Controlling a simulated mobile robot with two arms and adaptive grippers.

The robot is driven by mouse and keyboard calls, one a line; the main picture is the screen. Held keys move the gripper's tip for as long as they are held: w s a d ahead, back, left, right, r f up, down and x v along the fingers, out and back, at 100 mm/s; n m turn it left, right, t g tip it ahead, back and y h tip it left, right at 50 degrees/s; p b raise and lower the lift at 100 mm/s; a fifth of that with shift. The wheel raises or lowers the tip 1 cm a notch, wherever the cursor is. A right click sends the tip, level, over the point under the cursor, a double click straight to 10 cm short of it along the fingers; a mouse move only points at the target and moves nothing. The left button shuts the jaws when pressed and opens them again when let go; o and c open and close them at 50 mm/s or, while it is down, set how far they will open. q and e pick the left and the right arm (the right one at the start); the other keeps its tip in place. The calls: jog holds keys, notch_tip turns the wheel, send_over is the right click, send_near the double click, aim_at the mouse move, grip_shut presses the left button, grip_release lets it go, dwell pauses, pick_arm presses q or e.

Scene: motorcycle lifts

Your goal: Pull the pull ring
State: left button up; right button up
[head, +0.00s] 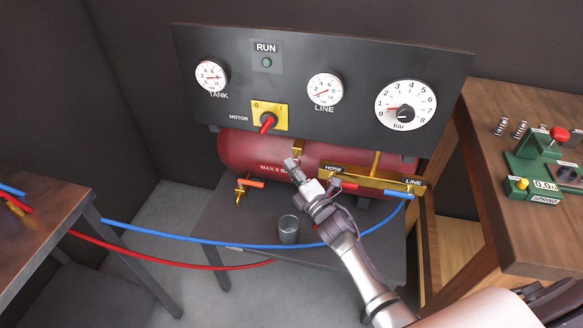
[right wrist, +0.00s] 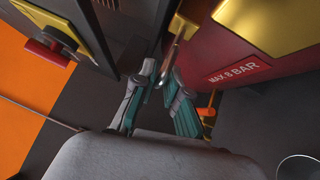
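A brass fitting (head: 299,146) stands on top of the red compressor tank (head: 240,150), below the black panel. My right gripper (head: 289,163) is in front of the tank, just below the brass fitting. In the right wrist view its fingertips (right wrist: 161,72) are close together, with the ring's lower end between them. In the head view the ring cannot be made out. My left gripper is not in view.
The black panel (head: 380,65) with dials and a red switch (head: 268,122) overhangs the tank. A grey cup (head: 289,230) stands on the shelf below. Red and blue hoses (head: 190,237) cross in front. Wooden bench (head: 480,180) at right, table (head: 50,215) at left.

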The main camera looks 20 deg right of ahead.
grip_shut()
jog(key=shift+r, duration=0.1)
jog(key=shift+s+a, duration=0.4)
jog(key=shift+s, duration=0.1)
jog(key=o, duration=0.5)
grip_release()
jog(key=shift+o, duration=0.2)
jog(key=shift+s, duration=0.1)
jog(key=v, duration=1.2)
